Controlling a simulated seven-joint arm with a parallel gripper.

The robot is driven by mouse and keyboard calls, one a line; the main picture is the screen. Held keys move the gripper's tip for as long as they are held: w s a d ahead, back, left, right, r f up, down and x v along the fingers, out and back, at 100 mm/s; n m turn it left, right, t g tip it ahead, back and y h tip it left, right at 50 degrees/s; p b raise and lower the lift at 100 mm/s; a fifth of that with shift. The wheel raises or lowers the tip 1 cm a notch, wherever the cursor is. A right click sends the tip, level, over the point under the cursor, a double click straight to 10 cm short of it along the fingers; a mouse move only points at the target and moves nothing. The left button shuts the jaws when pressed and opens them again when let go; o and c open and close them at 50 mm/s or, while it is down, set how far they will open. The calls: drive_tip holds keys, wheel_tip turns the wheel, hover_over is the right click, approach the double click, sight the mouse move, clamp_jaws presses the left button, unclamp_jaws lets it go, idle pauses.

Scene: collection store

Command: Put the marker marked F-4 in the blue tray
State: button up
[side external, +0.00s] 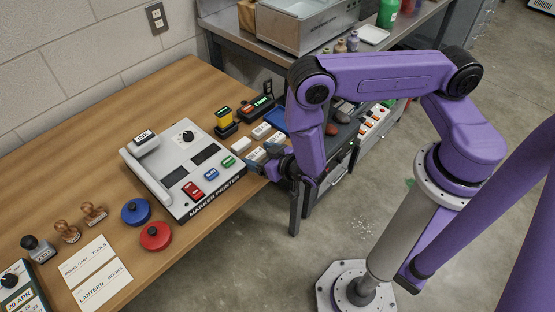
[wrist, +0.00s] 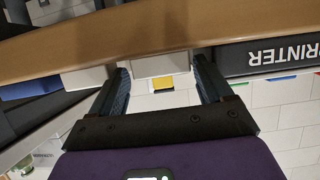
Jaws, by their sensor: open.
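Several small white marker blocks lie near the table's right edge, one of them (side external: 262,130) beside the blue tray (side external: 279,119). No F-4 mark is readable on any block. The blue tray is partly hidden behind my arm. My gripper (side external: 265,160) is open at the table edge, near the nearest white block (side external: 256,155). In the wrist view my gripper (wrist: 162,72) has a white block (wrist: 155,65) between its fingers, with a yellow patch below it; contact cannot be told. Another white block (wrist: 85,80) is left of the fingers, and a blue shape, likely the tray (wrist: 30,88), is farther left.
The marker printer (side external: 190,165) stands left of my gripper; its lettered edge also shows in the wrist view (wrist: 285,55). A yellow-and-black device (side external: 224,122) and an orange-and-black one (side external: 255,106) stand behind the blocks. Stamps and round pads are at the front left.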

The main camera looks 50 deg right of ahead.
drive_tip(key=r+v, duration=0.1)
drive_tip(key=v, duration=1.6)
drive_tip(key=s+a+r+n+g+y, duration=0.2)
drive_tip(key=s+a+r+g+y, duration=0.1)
drive_tip(key=s+a+g, duration=0.65)
drive_tip(key=s+d+r+n+g, duration=0.1)
drive_tip(key=d+r+n+g, duration=0.15)
drive_tip(key=r, duration=0.25)
drive_tip(key=s+d+r+n+g, duration=0.2)
drive_tip(key=r+n, duration=0.2)
drive_tip(key=r, duration=0.2)
drive_tip(key=d+r+n+h, duration=0.1)
drive_tip(key=d+r+n, duration=0.1)
drive_tip(key=d, duration=0.3)
drive_tip(key=w+d+r+n+h, duration=0.1)
drive_tip(key=d+r+n, duration=0.1)
drive_tip(key=d+r, duration=0.2)
drive_tip(key=shift+w+d+r, duration=0.2)
drive_tip(key=shift+d+r, duration=0.05)
drive_tip(key=shift+d, duration=0.75)
drive_tip(key=shift+w+d+r+t+h, duration=0.1)
drive_tip(key=shift+d+r+t+h, duration=0.15)
drive_tip(key=shift+d, duration=0.3)
drive_tip(key=c, duration=0.5)
drive_tip(key=shift+a, duration=0.1)
